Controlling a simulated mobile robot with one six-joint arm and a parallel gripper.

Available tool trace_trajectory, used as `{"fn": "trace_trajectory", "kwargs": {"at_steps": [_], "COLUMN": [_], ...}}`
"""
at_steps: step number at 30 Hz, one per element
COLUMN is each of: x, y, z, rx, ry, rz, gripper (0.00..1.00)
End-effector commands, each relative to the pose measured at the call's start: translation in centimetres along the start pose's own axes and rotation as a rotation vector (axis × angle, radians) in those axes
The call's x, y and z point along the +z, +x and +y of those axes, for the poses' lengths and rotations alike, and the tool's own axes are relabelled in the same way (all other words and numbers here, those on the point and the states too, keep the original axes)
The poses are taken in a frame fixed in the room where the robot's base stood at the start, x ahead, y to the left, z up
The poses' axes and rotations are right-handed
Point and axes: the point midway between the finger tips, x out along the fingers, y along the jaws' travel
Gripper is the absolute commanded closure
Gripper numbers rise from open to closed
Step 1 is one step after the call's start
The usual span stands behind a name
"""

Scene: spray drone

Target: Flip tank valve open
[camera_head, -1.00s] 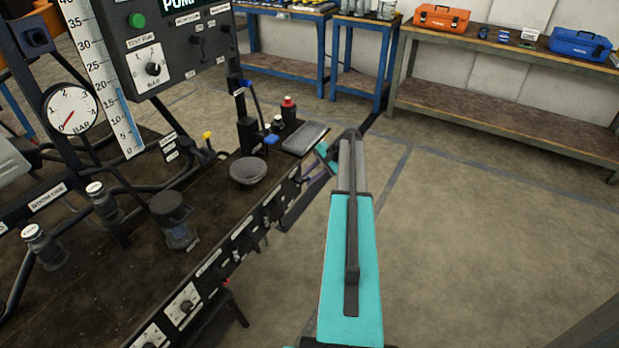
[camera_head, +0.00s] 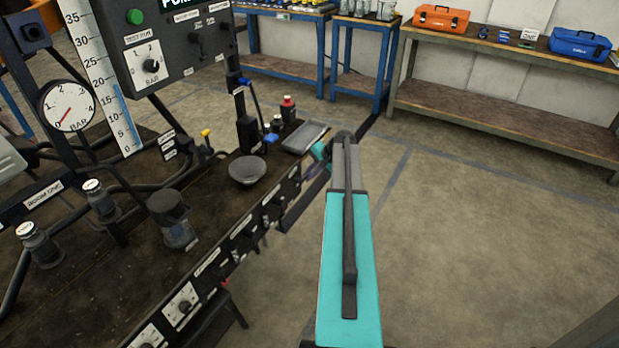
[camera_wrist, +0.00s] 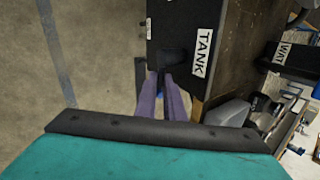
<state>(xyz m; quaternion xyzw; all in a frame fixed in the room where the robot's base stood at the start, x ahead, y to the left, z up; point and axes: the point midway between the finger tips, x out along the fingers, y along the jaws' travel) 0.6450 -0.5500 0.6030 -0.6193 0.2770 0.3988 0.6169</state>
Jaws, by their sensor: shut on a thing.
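The tank valve's black block (camera_wrist: 185,25) is in the wrist view, with a white TANK label (camera_wrist: 203,52) on its face. A dark stubby valve part (camera_wrist: 173,58) sticks out of it beside the label. My gripper (camera_wrist: 169,82) has two purple fingers close together, their tips at this part. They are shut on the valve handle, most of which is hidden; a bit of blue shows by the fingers. In the head view my arm reaches to the right end of the bench, and the valve is not clear there.
The dark bench (camera_head: 90,290) fills the left, with a grey bowl (camera_head: 247,170), a red-capped bottle (camera_head: 288,109) and a pressure gauge (camera_head: 67,105). Labelled controls line its front edge. Open floor (camera_head: 470,220) lies to the right; a workbench (camera_head: 500,90) stands at the back.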

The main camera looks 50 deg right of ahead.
Motion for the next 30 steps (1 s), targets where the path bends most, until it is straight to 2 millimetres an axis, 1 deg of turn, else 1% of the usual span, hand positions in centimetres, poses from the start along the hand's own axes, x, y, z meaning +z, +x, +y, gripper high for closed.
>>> {"fn": "trace_trajectory", "kwargs": {"at_steps": [1, 15, 27, 28, 30], "x": [0.32, 0.63, 0.53, 0.53, 0.53], "y": [0.02, -0.52, -0.63, -0.63, -0.63], "z": [0.17, -0.21, -0.38, -0.38, -0.39], "rx": [-0.001, -0.017, -0.018, -0.018, -0.019], "ry": [-0.012, -0.118, -0.128, -0.128, -0.128], "rz": [0.017, 0.175, 0.189, 0.189, 0.189], "gripper": [1.0, 1.0, 1.0, 0.86, 0.75]}}
